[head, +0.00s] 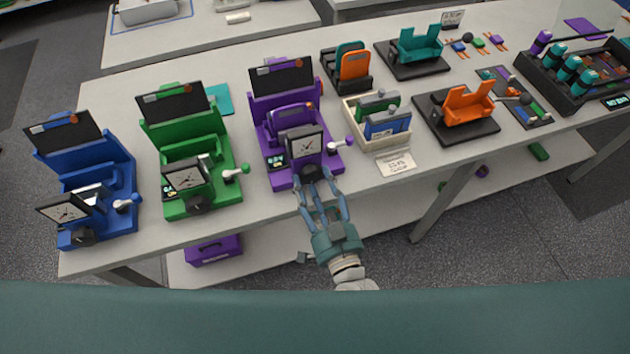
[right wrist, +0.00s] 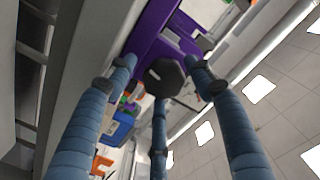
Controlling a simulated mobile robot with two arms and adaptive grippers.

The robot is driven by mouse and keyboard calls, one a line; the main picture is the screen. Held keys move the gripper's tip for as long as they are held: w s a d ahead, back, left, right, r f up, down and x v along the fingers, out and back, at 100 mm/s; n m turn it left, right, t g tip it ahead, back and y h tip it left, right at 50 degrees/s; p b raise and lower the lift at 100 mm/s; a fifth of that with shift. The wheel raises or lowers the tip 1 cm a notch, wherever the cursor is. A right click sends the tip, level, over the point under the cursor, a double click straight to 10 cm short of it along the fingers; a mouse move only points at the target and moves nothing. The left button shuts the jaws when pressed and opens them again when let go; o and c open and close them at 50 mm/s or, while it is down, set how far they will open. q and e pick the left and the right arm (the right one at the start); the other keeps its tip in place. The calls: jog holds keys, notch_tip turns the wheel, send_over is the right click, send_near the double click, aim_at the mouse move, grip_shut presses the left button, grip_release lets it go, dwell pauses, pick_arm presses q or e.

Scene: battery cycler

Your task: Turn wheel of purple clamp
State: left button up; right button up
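The purple clamp (head: 275,125) stands near the front edge of the table, with a dial and a dark screen. Its dark wheel (head: 311,173) is on the front, below the dial. In the right wrist view the wheel (right wrist: 163,77) is a black, faceted knob in front of the purple body (right wrist: 152,30). My right gripper (head: 314,184) reaches up to the wheel from the front. Its three blue fingers (right wrist: 161,72) are spread around the wheel, with visible gaps at the sides, so it looks open. Whether any fingertip touches is unclear. My left gripper is not in view.
A green clamp (head: 190,150) and a blue clamp (head: 90,180) stand to the left. A cream tray (head: 352,112) and a white card (head: 396,165) lie to the right. A white-knobbed lever (head: 335,143) sticks out on the purple clamp's right. A purple box (head: 213,250) is on the lower shelf.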

jog(key=shift+o, duration=0.4)
jog(key=shift+r, duration=0.1)
jog(key=v, duration=1.2)
dwell(0.6)
